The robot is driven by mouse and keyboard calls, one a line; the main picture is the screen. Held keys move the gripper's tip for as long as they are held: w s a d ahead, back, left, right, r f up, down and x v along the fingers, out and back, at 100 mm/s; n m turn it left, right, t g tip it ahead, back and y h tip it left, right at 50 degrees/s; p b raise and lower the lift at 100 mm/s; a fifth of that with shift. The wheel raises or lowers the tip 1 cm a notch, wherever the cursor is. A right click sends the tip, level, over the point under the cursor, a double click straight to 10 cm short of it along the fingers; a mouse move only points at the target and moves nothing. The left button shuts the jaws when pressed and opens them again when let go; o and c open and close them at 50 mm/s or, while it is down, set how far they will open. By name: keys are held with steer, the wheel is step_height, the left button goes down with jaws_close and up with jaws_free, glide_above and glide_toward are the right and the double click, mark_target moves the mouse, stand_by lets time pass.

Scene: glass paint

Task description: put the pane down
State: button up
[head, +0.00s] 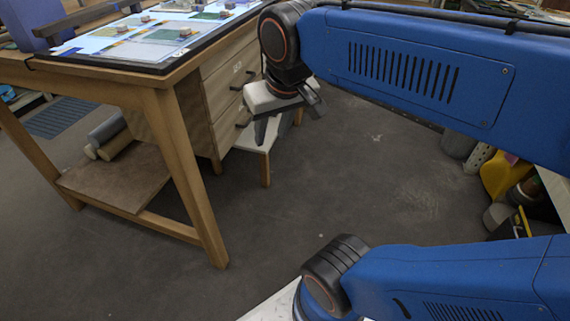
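My gripper (289,117) hangs beside the right end of the workbench, below the level of its top. Its two dark fingers stand apart, and I see no pane between them. Several flat coloured glass pieces, one of them a greenish pane (160,36), lie on the bright light panel (95,47) on the bench. Small blocks sit on some of them. I cannot tell which piece is the task's pane.
The wooden workbench (182,170) has drawers (225,95) and a low shelf (115,182) with rolls. A white-topped stool (258,138) stands behind my gripper. Yellow container (500,176) and other clutter stand at the right. The middle floor (330,185) is clear.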

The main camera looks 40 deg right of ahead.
steer(key=s+f+n, duration=0.1)
steer(key=s+f, duration=0.3)
steer(key=f, duration=0.3)
steer(key=shift+s+f+t, duration=0.25)
steer(key=shift+s+t, duration=0.05)
steer(key=shift+s, duration=0.05)
